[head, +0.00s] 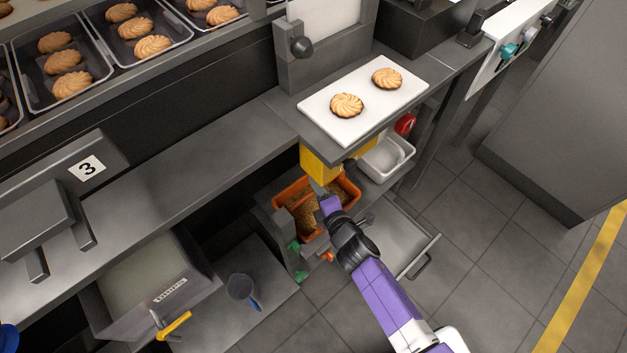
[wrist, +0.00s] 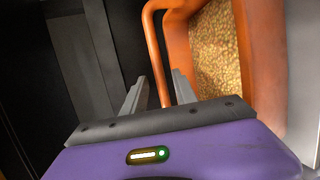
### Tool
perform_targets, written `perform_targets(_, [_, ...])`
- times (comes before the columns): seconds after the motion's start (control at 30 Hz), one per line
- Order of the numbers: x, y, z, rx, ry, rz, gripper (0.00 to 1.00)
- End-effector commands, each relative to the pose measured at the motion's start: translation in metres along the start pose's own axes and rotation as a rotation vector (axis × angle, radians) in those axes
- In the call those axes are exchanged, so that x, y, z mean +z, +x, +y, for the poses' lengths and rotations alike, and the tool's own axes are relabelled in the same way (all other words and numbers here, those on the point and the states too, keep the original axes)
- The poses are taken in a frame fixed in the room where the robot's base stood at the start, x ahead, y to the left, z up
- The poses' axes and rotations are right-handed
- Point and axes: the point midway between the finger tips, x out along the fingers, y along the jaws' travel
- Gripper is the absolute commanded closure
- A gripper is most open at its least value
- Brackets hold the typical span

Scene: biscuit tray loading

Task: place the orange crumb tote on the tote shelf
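The orange crumb tote (head: 279,198) stands low under the counter, filled with golden crumbs. In the wrist view its orange wall (wrist: 262,60) and bar handle (wrist: 152,45) are close up. My gripper (head: 322,192) reaches over the tote in the head view, its tips partly hidden there. In the wrist view my gripper (wrist: 160,88) has its two fingers apart, with the handle between them, nearer the right finger. No clear grip on the handle shows. I cannot tell which surface is the tote shelf.
The counter (head: 185,185) overhangs the tote, with a yellow block (head: 320,166) just above it. A white bin (head: 402,166) is to the right. An open drawer (head: 405,238) juts out beside my arm. Floor at right is clear.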

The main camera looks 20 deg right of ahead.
Motion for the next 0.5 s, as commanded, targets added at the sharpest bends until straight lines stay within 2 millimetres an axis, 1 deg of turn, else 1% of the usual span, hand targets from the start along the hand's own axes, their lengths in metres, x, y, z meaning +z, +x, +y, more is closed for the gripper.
perform_targets(0.03, [0.0,-0.014,0.002,-0.003,0.0,0.0,0.66])
perform_targets(0.2, [0.0,-0.049,0.002,-0.002,0.001,0.0,0.66])
perform_targets(0.33, [0.0,-0.069,0.001,-0.001,0.002,0.0,0.66])
perform_targets(0.5, [0.0,-0.085,0.0,-0.001,0.001,0.0,0.66])
